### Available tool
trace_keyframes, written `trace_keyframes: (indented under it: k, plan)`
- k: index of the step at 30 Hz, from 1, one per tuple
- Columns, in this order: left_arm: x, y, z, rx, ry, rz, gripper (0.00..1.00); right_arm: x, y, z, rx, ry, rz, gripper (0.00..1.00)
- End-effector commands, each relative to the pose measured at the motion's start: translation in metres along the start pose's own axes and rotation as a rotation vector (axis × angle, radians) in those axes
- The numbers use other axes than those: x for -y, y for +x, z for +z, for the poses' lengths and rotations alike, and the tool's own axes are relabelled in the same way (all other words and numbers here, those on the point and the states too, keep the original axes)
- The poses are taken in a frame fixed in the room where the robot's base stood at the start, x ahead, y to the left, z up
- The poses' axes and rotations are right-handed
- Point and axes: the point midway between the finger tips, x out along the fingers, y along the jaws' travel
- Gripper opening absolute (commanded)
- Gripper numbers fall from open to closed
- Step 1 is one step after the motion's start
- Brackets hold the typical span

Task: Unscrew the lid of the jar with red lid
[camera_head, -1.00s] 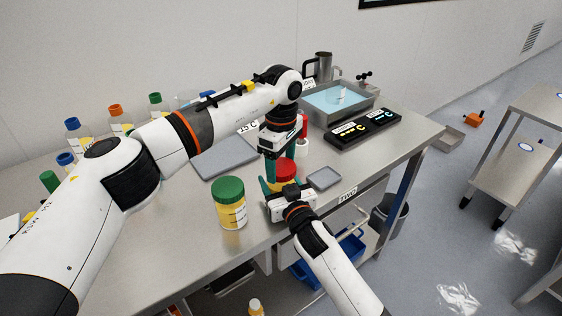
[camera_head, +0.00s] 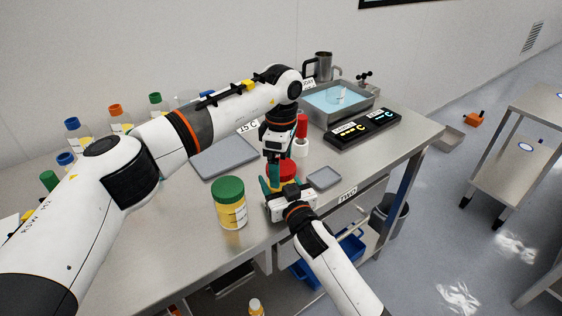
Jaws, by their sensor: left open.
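The jar with the red lid (camera_head: 288,170) stands near the front edge of the table. Its body is mostly hidden behind my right gripper. My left gripper (camera_head: 277,170) comes down from above with its teal fingers at the red lid; it is open, and the far finger is largely hidden. I cannot tell whether the fingers touch the lid. My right gripper (camera_head: 282,190) is at the jar's body from the front, with one teal finger showing at the jar's left side. Its other finger is hidden, so its grip is unclear.
A jar with a green lid (camera_head: 229,203) stands close on the left. A small grey pad (camera_head: 324,178) lies to the right, and a larger grey plate (camera_head: 222,157) behind. A red-capped white bottle (camera_head: 302,140), a black display (camera_head: 362,128) and a water bath (camera_head: 368,100) stand farther back.

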Motion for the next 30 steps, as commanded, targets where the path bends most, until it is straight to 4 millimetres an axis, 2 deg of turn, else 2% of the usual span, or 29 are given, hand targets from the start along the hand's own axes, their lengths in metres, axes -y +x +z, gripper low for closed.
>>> trace_keyframes:
  k: [4, 12, 14, 23, 26, 30]
  plan:
    - [0.000, -0.009, 0.000, 0.000, 0.000, -0.001, 0.89, 0.000, 0.000, -0.001, -0.002, 0.000, 0.000, 0.00]
    - [0.000, -0.042, 0.000, 0.000, 0.000, -0.001, 0.89, 0.000, 0.000, -0.001, -0.002, 0.000, 0.000, 0.00]
    - [0.000, -0.046, 0.000, 0.000, 0.004, -0.001, 0.85, 0.000, 0.000, -0.001, -0.002, 0.000, 0.000, 0.00]
    - [0.000, -0.075, 0.000, 0.000, 0.242, -0.001, 0.85, 0.000, 0.000, -0.001, -0.002, 0.000, 0.000, 0.00]
    - [0.000, -0.075, 0.000, 0.000, 0.286, 0.001, 0.85, 0.000, 0.000, -0.001, -0.002, 0.000, 0.000, 0.00]
    - [0.000, -0.058, 0.000, -0.001, 0.294, 0.003, 0.85, 0.000, 0.000, -0.001, -0.001, 0.000, 0.000, 0.00]
